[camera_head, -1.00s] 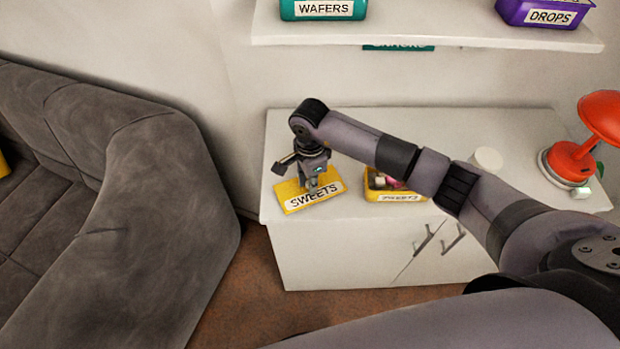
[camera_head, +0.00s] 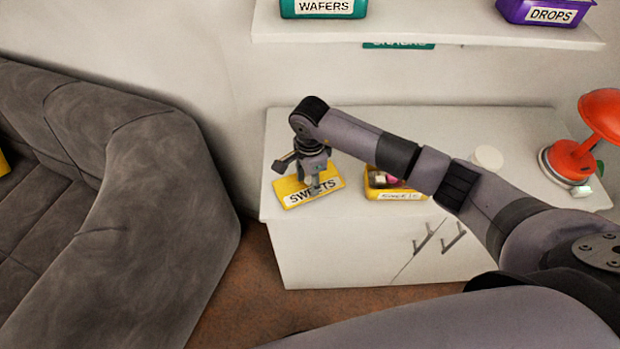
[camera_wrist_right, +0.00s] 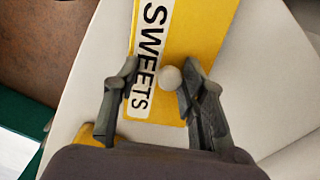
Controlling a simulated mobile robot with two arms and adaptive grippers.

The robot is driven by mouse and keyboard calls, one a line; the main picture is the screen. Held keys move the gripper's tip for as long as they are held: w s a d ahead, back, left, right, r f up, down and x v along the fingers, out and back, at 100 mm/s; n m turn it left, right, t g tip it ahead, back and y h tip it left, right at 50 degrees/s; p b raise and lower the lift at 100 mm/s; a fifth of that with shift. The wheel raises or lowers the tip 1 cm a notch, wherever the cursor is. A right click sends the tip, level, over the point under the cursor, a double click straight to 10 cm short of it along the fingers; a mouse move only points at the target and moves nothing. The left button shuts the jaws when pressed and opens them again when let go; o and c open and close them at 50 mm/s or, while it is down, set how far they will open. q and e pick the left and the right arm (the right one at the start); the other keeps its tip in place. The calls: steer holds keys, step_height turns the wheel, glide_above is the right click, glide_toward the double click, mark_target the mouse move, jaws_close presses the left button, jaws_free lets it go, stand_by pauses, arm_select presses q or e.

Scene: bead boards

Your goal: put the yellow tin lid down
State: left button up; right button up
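The yellow tin lid (camera_head: 290,187) lies flat on the white cabinet top, at its left side, with its SWEETS label facing front. In the right wrist view the lid (camera_wrist_right: 205,35) shows a pale round knob (camera_wrist_right: 170,78). My right gripper (camera_head: 315,186) is low over the lid. In the wrist view its fingers (camera_wrist_right: 158,82) are apart, one on each side of the knob. The right finger is close to the knob; a clear gap shows on the left. The open yellow tin (camera_head: 397,196) holds sweets and stands to the right, partly behind my arm. My left gripper is out of view.
A round white object (camera_head: 488,158) and a red lamp (camera_head: 572,160) stand on the cabinet (camera_head: 440,120) further right. A shelf (camera_head: 440,31) above carries a teal WAFERS tin (camera_head: 322,8) and a purple DROPS tin (camera_head: 545,13). A grey sofa (camera_head: 150,180) is at left.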

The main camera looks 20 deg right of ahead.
mark_target(310, 182)
step_height(310, 182, up, 12)
steer(key=b, duration=0.4)
stand_by(0.3)
